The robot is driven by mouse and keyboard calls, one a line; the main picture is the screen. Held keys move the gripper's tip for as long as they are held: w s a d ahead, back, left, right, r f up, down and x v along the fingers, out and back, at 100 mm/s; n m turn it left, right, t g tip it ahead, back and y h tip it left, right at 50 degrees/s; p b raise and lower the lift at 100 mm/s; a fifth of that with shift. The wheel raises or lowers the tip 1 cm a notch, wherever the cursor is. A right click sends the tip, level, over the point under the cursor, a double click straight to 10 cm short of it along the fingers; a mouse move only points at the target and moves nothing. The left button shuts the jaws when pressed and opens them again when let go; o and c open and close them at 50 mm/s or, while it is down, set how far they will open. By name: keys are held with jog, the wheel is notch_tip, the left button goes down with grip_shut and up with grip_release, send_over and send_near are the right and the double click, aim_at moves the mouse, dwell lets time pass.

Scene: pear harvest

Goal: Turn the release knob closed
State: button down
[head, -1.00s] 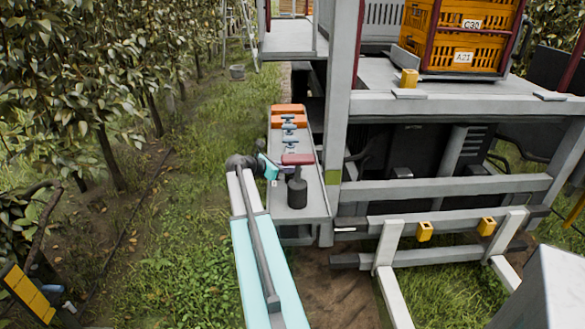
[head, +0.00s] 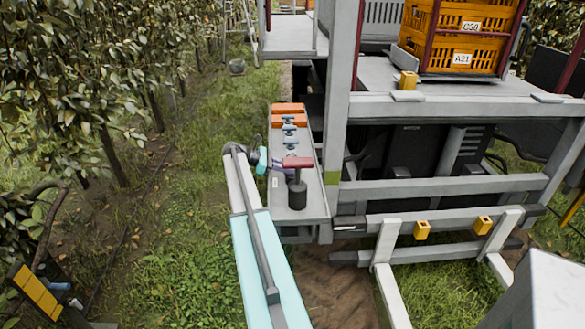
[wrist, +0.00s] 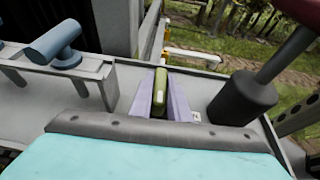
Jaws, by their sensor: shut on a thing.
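The release knob (wrist: 160,88) looks like a narrow olive-green grip in the wrist view, standing up from the grey bench. My gripper (wrist: 161,90) has its two pale lilac fingers on either side of the knob and is shut on it. The knob's base is hidden by the fingers. In the head view my gripper (head: 279,164) reaches in from the left over the bench, left of the red-handled lever; the knob cannot be made out there.
The grey bench (head: 312,205) carries a black post (head: 297,194) with a red handle (head: 298,162), close right of my gripper. Blue T-handles (head: 288,128) and orange blocks (head: 288,108) stand farther back. One blue T-handle (wrist: 55,42) is at left in the wrist view. A steel upright (head: 341,100) borders the bench's right side.

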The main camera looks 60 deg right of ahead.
jog(key=shift+r, duration=0.1)
dwell(0.4)
jog(key=c, duration=1.7)
grip_release()
jog(key=shift+w, duration=0.1)
jog(key=b+v, duration=0.2)
jog(key=v, duration=1.1)
jog(key=shift+w+r, duration=0.1)
jog(key=shift+w, duration=0.3)
